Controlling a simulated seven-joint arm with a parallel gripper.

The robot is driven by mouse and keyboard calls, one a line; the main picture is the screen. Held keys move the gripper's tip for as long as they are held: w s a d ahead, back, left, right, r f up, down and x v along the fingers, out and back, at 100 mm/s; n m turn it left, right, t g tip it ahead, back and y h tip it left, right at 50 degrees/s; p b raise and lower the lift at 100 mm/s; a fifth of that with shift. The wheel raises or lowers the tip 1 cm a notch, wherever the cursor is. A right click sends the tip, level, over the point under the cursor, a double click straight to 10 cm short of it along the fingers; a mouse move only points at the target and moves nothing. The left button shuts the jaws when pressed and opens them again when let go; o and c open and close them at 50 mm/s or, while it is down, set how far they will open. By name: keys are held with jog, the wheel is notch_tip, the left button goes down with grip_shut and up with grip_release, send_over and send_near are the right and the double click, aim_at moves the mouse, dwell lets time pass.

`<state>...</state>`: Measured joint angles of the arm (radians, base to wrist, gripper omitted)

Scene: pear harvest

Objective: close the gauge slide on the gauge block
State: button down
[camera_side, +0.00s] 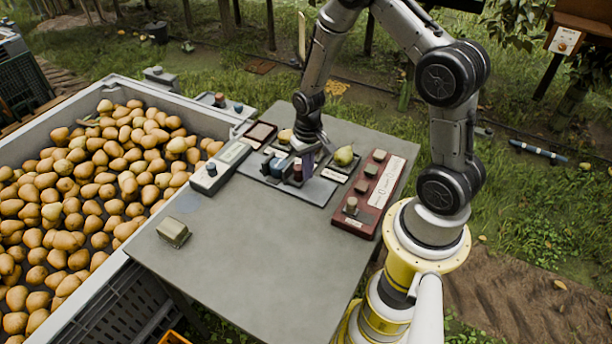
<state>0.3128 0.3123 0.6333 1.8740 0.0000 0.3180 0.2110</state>
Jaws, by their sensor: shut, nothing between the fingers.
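The fingers hide part of the unit. I cannot tell which part is the slide, how far it stands open, or whether my fingers touch it.
A red panel with knobs (371,192) lies farther right, and a grey device (220,168) lies left. A small greenish block (173,232) is at front left. A crate of pears (112,262) adjoins the table. The front tabletop (255,270) is clear.

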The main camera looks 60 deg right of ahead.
jog(key=shift+s, duration=0.25)
notch_tip(320, 180, up, 8)
dwell(1.1)
jog(key=shift+a, duration=0.1)
jog(key=s+a+r+n+t, duration=0.1)
jog(key=a+r+t, duration=0.2)
jog(key=r, duration=0.7)
jog(key=a+r+n+t, duration=0.2)
jog(key=a+r, duration=0.2)
jog(key=r, duration=0.5)
jog(key=s+a+r+n, duration=0.1)
jog(key=s, duration=0.6)
jog(key=s+a+r+n, duration=0.1)
jog(key=s+a+n, duration=0.1)
jog(key=s, duration=0.5)
jog(key=shift+s+a+r+t, duration=0.2)
jog(key=shift+s+r+t, duration=0.1)
jog(key=shift+s+r, duration=0.1)
